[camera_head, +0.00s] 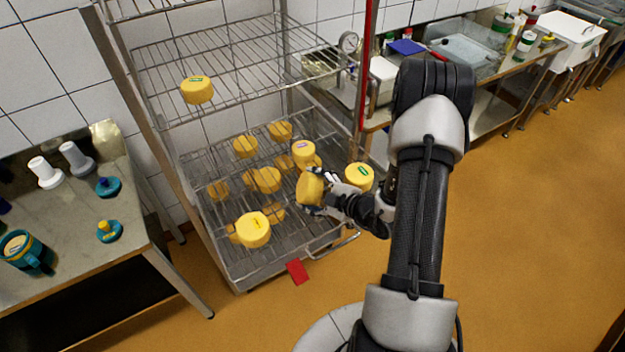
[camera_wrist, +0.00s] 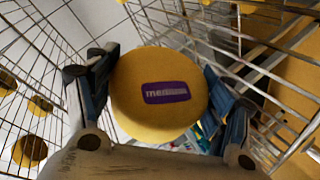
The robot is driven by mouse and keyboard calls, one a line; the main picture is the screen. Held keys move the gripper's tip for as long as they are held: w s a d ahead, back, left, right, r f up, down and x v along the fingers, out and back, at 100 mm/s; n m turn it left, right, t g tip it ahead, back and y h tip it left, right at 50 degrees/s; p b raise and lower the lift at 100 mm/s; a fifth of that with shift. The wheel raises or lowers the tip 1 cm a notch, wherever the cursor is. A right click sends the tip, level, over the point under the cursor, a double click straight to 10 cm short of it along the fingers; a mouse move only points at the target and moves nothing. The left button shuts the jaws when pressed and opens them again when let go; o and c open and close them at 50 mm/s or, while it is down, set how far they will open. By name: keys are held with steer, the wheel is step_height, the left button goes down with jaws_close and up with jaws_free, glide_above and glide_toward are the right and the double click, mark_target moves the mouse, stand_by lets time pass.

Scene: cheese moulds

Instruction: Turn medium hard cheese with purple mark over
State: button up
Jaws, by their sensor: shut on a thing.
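My gripper (camera_head: 322,197) is shut on a round yellow cheese (camera_head: 309,190) at the front right of the wire rack. In the head view this cheese is tipped, and its label does not show. In the wrist view the gripper (camera_wrist: 157,92) has one blue finger on each side of the cheese (camera_wrist: 155,118). Its flat face with a purple mark (camera_wrist: 166,92) looks toward the wrist camera; only the first letters "me" read clearly. Another cheese (camera_head: 303,153) just behind it also has a small purplish mark on top. Whether the held cheese touches the shelf I cannot tell.
The wire rack (camera_head: 290,258) holds several other yellow cheeses on its lower shelves. A green-marked one (camera_head: 359,177) sits close right of my gripper, a yellow-marked one (camera_head: 253,230) at front left. Another green-marked cheese (camera_head: 197,91) is on the higher shelf. A red post (camera_head: 368,60) stands at right.

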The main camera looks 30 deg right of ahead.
steer(key=m+p, duration=0.3)
steer(key=m, duration=0.2)
steer(key=shift+s+a+p, duration=0.15)
steer(key=shift+a+p, duration=0.05)
steer(key=shift+p, duration=0.2)
steer(key=m, duration=0.1)
steer(key=m+p, duration=0.1)
steer(key=m, duration=0.1)
steer(key=m+p, duration=0.1)
steer(key=shift+a+f+m, duration=0.15)
steer(key=shift+f+m, duration=0.1)
steer(key=shift+m, duration=0.05)
steer(key=o, duration=1.1)
steer(key=shift+o, duration=0.2)
steer(key=shift+s, duration=0.1)
steer(key=shift+s+d+p, duration=0.15)
steer(key=shift+s+d, duration=0.05)
steer(key=shift+s, duration=0.95)
steer(key=shift+s+d+p, duration=0.15)
steer(key=shift+s+d, duration=0.1)
steer(key=shift+s, duration=0.85)
steer(key=shift+s+d+p, duration=0.15)
steer(key=shift+s+d, duration=0.05)
steer(key=shift+s, duration=0.95)
